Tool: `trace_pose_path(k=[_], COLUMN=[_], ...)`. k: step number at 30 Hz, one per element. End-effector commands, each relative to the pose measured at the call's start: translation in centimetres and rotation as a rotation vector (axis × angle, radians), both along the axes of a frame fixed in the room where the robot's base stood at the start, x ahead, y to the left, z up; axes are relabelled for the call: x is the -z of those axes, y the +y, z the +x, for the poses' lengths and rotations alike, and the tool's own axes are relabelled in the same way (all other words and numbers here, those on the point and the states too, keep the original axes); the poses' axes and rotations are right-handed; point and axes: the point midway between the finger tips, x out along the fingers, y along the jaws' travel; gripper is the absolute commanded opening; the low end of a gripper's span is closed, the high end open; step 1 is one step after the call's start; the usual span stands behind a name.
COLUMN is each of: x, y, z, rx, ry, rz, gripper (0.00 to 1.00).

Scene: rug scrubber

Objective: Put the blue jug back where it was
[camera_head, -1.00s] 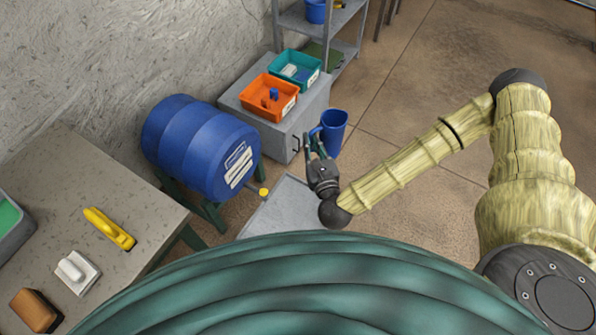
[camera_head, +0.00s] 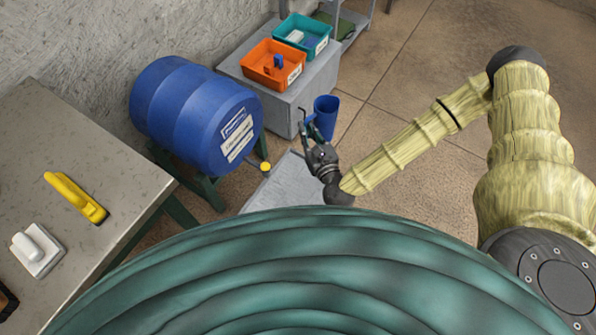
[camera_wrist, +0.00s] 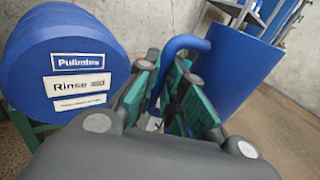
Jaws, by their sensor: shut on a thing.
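The blue jug (camera_head: 325,117) is upright in front of the grey cabinet's right end in the head view. My gripper (camera_head: 309,124) reaches it from the left side. In the wrist view the jug (camera_wrist: 240,62) fills the upper right, and its curved blue handle (camera_wrist: 180,45) passes between the finger pads of my gripper (camera_wrist: 170,100). The gripper is shut on the handle. The jug's base is hidden in the wrist view, and I cannot tell what is under it.
A blue drum (camera_head: 195,115) labelled "Rinse aid" lies on a green stand, its yellow tap (camera_head: 265,167) above a grey tray (camera_head: 275,188). Orange (camera_head: 273,64) and teal (camera_head: 303,35) bins stand on the cabinet (camera_head: 290,105). A workbench (camera_head: 95,160) is at left; open floor lies right.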

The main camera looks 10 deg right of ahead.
Motion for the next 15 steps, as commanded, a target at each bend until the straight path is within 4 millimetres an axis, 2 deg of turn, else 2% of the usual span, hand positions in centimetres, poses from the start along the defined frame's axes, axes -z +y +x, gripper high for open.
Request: trace_pose_path(k=[1,15], x=[2.1,12.5], y=[0.2,1.5], z=[0.1,0.7], rx=[-0.01,-0.104], ry=[-0.001,-0.001], rz=[-0.001,-0.001], gripper=[0.0,0.0])
